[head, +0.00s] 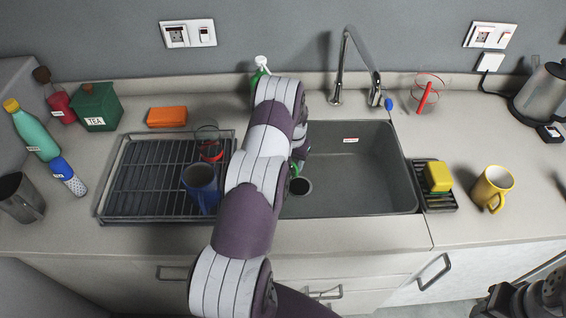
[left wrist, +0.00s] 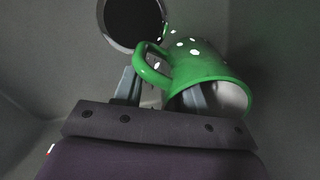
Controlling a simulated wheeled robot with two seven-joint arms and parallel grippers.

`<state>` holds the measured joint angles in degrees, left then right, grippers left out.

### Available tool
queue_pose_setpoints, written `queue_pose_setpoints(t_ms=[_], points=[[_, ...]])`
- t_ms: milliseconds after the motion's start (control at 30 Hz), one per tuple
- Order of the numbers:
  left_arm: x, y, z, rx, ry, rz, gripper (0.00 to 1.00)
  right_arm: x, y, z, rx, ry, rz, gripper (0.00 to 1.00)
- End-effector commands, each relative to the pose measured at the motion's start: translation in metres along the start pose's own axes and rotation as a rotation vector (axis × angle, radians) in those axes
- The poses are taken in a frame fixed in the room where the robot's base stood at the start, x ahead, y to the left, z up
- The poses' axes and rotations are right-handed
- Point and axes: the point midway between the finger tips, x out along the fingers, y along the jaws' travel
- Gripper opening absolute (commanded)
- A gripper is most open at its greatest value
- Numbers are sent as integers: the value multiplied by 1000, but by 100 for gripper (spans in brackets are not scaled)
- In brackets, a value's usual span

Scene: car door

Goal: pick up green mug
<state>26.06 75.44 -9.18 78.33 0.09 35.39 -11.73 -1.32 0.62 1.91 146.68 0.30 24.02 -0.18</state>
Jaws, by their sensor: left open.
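The green mug (left wrist: 205,65) with white spots lies tilted on its side in the sink, its handle (left wrist: 150,65) toward the left in the left wrist view. In the head view only a small green part of it (head: 296,169) shows beside my arm. My left gripper (left wrist: 160,84) is open at the mug, with one finger left of the handle and the other at the mug's pale mouth. The handle lies between the fingers; I cannot tell whether they touch it. My left arm hides most of this gripper in the head view. Dark parts of my right arm show at the lower right.
The sink (head: 370,165) has a round drain (head: 300,186) near the mug. A drying rack (head: 140,180) with a blue mug (head: 201,184) and a red-marked glass (head: 209,145) stands left. A faucet (head: 340,65) rises behind; a yellow mug (head: 490,187) stands right.

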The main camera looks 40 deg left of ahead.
Motion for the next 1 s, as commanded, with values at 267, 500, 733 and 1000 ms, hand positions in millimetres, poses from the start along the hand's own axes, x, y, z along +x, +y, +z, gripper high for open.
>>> queue_pose_setpoints(t_ms=[267, 500, 733, 1000], points=[[0, 0, 0, 0, -1, 0, 0, 0, 0, 0, 0, 0, 0, 43], [0, 0, 0, 0, -1, 0, 0, 0, 0, 0, 0, 0, 0, 43], [-13, 0, -1, 0, 2, -1, 0, 5, 0, 0, 0, 0, 0, 43], [-56, 28, -1, 5, 2, -1, 0, 18, 0, 2, 0, 0, 0, 43]])
